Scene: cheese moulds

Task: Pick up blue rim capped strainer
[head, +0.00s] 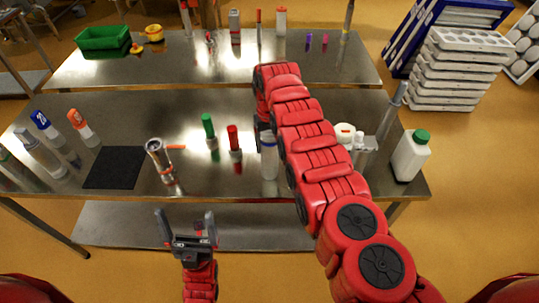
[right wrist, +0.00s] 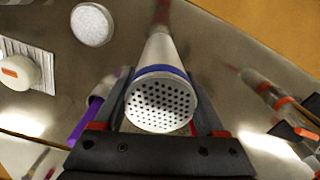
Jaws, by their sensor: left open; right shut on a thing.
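The blue rim capped strainer (right wrist: 161,103) shows in the right wrist view as a pale tapering tube with a blue band and a disc full of holes facing the camera. My right gripper (right wrist: 160,88) is shut on it, one finger on each side. In the head view a pale tube (head: 269,160) shows beneath the end of my right arm, probably the strainer; my right fingers are mostly hidden there. My left gripper (head: 187,222) is open and empty, low in front of the near table's edge.
The near steel table (head: 235,185) holds a metal cylinder (head: 160,158), a green-topped tube (head: 209,130), a red-topped tube (head: 234,142), a black mat (head: 114,168) and a green-capped jug (head: 411,157). A second table (head: 190,68) stands behind with a green bin (head: 103,38).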

